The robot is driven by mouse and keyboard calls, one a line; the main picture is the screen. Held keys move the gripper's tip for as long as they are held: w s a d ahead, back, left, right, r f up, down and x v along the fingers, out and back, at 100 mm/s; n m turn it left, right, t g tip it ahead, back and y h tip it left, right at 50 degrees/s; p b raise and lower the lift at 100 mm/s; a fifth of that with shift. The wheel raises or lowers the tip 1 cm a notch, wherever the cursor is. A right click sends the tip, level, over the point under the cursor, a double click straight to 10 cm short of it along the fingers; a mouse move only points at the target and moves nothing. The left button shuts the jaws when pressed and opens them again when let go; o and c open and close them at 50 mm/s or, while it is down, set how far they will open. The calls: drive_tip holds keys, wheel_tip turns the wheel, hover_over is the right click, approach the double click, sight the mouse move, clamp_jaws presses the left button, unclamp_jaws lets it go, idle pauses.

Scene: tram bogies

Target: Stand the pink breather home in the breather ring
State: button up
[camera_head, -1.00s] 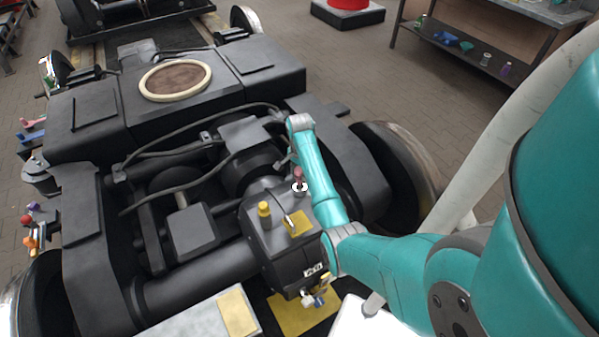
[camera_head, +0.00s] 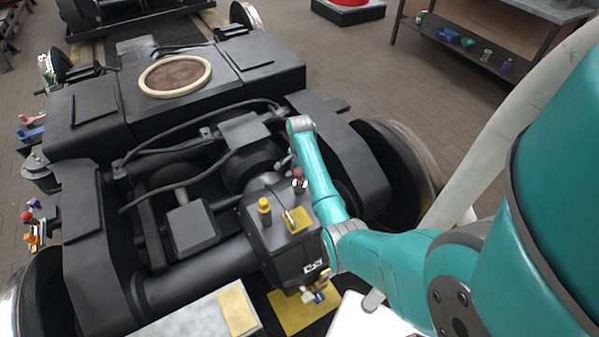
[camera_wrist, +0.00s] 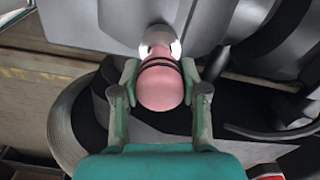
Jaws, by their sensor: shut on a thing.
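The pink breather (camera_wrist: 161,87), with dark bands around it, is between the two fingers of my gripper (camera_wrist: 160,78) in the wrist view. The fingers are closed on its sides. The breather (camera_head: 298,172) shows small and dull pink in the head view, just above the pale breather ring (camera_head: 300,185) on top of the dark gearbox. In the wrist view a bright ring (camera_wrist: 150,39) shows just beyond the breather's far end. The breather hides part of this ring, and I cannot tell whether they touch. My gripper is largely hidden behind my arm in the head view.
A yellow-capped plug (camera_head: 264,206) and a yellow plate (camera_head: 299,219) are on the gearbox (camera_head: 280,250) close by. Black hoses (camera_head: 190,150) cross the bogie to the left. A large wheel (camera_head: 400,165) stands to the right.

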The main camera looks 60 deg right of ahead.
sight(299, 179)
drive_tip(key=shift+f, duration=1.95)
drive_tip(key=o, duration=1.3)
wheel_tip(299, 179, up, 12)
drive_tip(key=shift+r, duration=0.1)
